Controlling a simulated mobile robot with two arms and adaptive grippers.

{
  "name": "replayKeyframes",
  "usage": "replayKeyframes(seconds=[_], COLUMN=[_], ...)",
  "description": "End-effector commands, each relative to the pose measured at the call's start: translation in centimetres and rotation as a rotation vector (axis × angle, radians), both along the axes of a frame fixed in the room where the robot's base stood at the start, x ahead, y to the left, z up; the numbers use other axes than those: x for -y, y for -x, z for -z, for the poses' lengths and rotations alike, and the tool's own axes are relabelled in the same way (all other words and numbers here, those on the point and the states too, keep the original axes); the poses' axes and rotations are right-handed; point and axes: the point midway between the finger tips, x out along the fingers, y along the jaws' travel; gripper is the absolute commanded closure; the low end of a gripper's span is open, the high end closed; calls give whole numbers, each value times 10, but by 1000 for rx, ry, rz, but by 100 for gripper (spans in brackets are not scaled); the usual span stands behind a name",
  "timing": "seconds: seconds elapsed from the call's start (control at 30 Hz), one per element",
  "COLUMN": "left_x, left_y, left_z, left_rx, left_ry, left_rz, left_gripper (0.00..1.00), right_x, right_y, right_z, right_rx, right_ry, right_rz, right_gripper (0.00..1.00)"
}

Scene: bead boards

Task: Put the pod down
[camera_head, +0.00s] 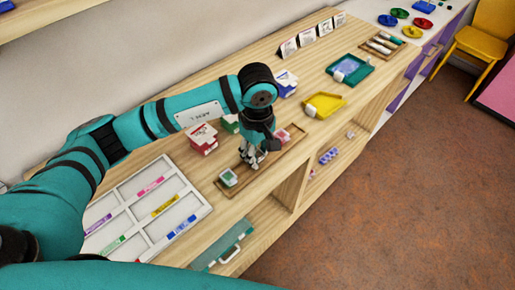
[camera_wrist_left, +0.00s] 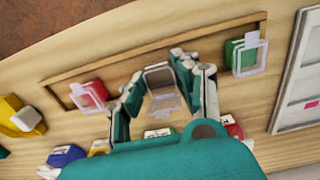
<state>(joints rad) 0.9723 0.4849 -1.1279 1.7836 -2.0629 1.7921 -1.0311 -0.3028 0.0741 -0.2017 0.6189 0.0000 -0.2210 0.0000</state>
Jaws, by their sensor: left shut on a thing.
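My left gripper (camera_head: 256,158) points down over the middle of a long wooden tray (camera_head: 218,187) on the shelf top. In the left wrist view its fingers (camera_wrist_left: 165,95) are closed around a pale grey pod with a clear tab (camera_wrist_left: 160,79). The tray (camera_wrist_left: 150,46) lies behind the pod in that view; I cannot tell whether they touch. A green pod (camera_head: 228,178) sits at the tray's near end and a red pod (camera_head: 284,136) toward its far end. Both also show in the left wrist view, green (camera_wrist_left: 240,54) and red (camera_wrist_left: 92,94). My right gripper is not in view.
Red boxes (camera_head: 203,139) and a green box (camera_head: 230,123) stand behind the tray. A blue box (camera_head: 287,84), a yellow tray (camera_head: 325,104) and a teal tray (camera_head: 361,72) are farther along. A white sectioned tray (camera_head: 150,205) lies at the near end.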

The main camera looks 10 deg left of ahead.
Motion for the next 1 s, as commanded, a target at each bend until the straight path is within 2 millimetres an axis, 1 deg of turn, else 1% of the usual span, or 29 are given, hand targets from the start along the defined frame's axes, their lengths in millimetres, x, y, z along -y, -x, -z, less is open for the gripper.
replayKeyframes(seconds=[0.27, 0.4, 0.43, 0.6, 0.83, 0.97, 1.0], left_x=[0, 0, 0, 0, 0, 0, 0], left_y=[0, 0, 0, 0, 0, 0, -1], left_z=[3, 7, 5, 5, 5, -1, -3], left_rx=[1, 1, 1, 1, 1, 0, 4], left_ry=[0, 0, 0, -1, -1, 0, 0], left_rz=[1, 0, 0, 0, 0, 0, 0], left_gripper=[92, 92, 67, 46, 46, 46, 46], right_x=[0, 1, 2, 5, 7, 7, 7], right_y=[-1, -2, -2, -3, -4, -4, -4], right_z=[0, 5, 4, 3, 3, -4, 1], right_rx=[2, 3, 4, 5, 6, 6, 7], right_ry=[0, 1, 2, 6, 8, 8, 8], right_rz=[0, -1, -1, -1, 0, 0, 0], right_gripper=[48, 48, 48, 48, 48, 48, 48])
